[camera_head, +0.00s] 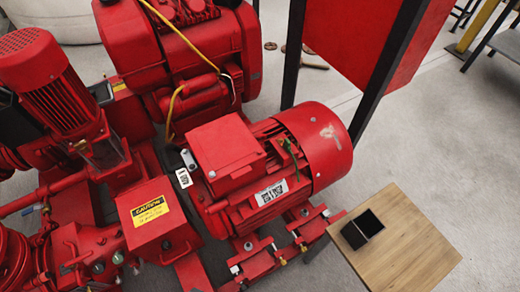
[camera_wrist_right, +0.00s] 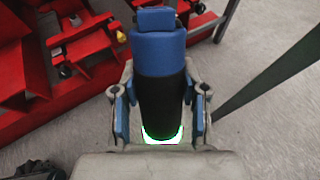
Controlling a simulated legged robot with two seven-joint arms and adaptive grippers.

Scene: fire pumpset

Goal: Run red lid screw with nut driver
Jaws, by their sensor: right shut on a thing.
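The red lid (camera_head: 226,150) is the square cover on top of the red electric motor (camera_head: 318,140) in the head view. A small light screw head (camera_head: 211,174) shows near its front left corner. In the right wrist view my right gripper (camera_wrist_right: 159,97) is shut around a blue and black tool (camera_wrist_right: 158,55), which looks like the nut driver. Its blue end points away from the palm. The driver's working tip is not clearly visible. Neither gripper shows in the head view, so the distance from the tool to the lid cannot be told there.
A wooden table (camera_head: 415,245) with an open black box (camera_head: 362,228) stands at the right front. Red pump parts (camera_head: 75,95) and a yellow caution label (camera_head: 150,209) lie left of the motor. A red panel on dark posts (camera_head: 385,45) stands behind. Grey floor is open at right.

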